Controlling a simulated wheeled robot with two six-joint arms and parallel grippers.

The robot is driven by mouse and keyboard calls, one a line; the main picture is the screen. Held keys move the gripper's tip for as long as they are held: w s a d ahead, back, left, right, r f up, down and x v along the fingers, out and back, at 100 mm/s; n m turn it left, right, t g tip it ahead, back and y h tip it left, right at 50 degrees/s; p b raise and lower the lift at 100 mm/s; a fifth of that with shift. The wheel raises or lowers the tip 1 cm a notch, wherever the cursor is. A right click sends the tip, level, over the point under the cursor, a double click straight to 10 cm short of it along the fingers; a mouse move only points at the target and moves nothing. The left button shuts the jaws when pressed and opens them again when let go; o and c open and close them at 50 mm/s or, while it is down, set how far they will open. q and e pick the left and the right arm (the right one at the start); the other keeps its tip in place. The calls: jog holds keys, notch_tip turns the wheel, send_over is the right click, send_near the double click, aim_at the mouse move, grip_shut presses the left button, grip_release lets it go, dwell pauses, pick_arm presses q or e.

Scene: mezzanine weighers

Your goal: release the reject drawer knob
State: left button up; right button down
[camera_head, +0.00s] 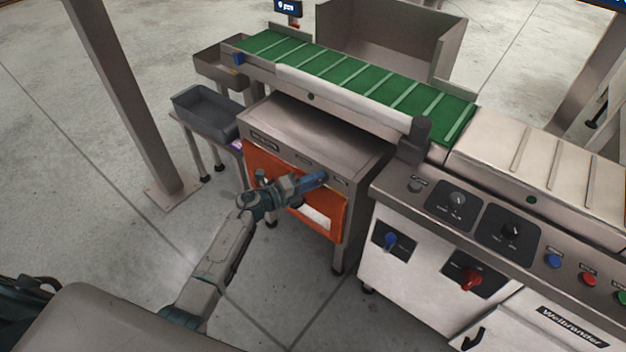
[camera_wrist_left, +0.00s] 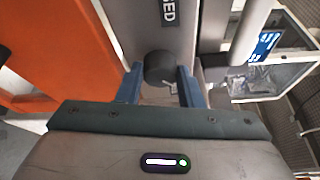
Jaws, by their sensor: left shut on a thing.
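The cabinet under the green belt has a grey upper front (camera_head: 262,142) with small labels and an orange panel (camera_head: 262,164) with a pale opening below. My left gripper (camera_head: 318,180) reaches its front from the left, with blue fingers. In the left wrist view the fingers (camera_wrist_left: 161,88) stand on both sides of a dark round knob (camera_wrist_left: 160,67) and are shut on it. The knob sits on a grey labelled strip (camera_wrist_left: 150,20) beside the orange panel (camera_wrist_left: 62,45). In the head view the gripper hides the knob. My right gripper is not in view.
A control cabinet (camera_head: 385,272) with knobs and buttons stands close to the right. A dark grey bin (camera_head: 206,112) on a small stand is to the left, near a steel post (camera_head: 125,90). The floor in front is open.

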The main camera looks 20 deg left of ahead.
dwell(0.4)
pick_arm(q)
jog(key=o, duration=1)
jog(key=v, duration=1)
jog(key=shift+s+a, duration=0.25)
jog(key=shift+s, duration=0.1)
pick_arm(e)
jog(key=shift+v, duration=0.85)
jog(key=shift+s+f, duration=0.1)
pick_arm(q)
jog(key=shift+f, duration=0.1)
